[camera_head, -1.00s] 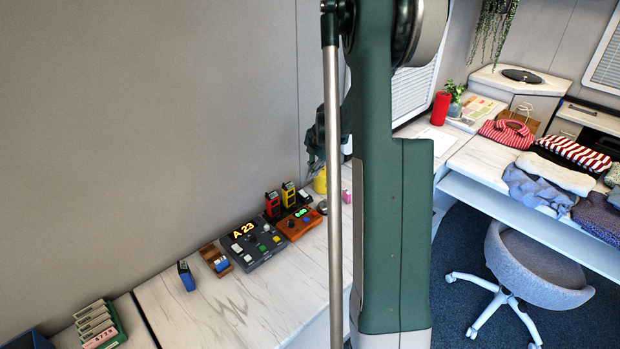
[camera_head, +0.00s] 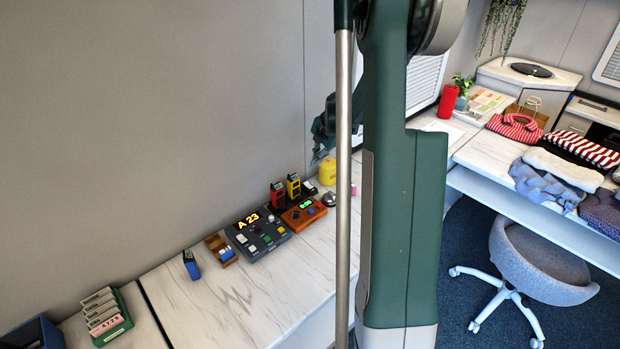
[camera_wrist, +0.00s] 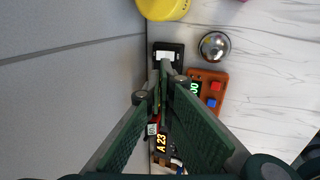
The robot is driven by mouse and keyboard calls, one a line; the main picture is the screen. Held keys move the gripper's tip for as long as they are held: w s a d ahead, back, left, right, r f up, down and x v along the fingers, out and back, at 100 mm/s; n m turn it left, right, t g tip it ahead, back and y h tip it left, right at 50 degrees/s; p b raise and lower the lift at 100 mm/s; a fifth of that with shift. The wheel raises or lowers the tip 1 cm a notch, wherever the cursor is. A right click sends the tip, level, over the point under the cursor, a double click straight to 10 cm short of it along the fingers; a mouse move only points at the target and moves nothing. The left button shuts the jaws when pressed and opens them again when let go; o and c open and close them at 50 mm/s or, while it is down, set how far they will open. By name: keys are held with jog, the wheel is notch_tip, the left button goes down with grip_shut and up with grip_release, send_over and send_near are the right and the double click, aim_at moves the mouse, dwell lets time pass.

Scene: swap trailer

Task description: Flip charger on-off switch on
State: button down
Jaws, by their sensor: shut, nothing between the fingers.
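The black charger (camera_head: 283,204) stands on the counter near the wall, with a red handheld radio (camera_head: 278,194) and a yellow handheld radio (camera_head: 293,186) upright in it. A white part (camera_head: 309,187) shows at its right end; the switch's position is too small to tell. In the wrist view a dark end of the charger with a white patch (camera_wrist: 164,55) lies just beyond my fingertips. My gripper (camera_wrist: 166,67) is shut and empty, pointing along the wall above the charger. It hides most of the charger and the radios in that view. Contact cannot be told.
An orange box with a green display (camera_head: 304,212) and a grey panel reading A 23 (camera_head: 257,236) sit close by. A yellow container (camera_head: 327,172) and a silver dome (camera_wrist: 214,46) stand beyond the charger. The wall (camera_wrist: 70,90) is close on one side.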

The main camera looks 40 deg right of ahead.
aim_at(309, 185)
jog(key=shift+f, duration=0.2)
jog(key=b+x, duration=0.2)
jog(key=x, duration=1.1)
jog(key=shift+w+f, duration=0.2)
jog(key=shift+f, duration=0.1)
jog(key=shift+w, duration=0.1)
jog(key=shift+w+f+g, duration=0.2)
jog(key=shift+f+g, duration=0.1)
jog(key=shift+g, duration=0.2)
jog(key=shift+s, duration=0.25)
jog(key=shift+s+b, duration=0.3)
jog(key=shift+s, duration=0.3)
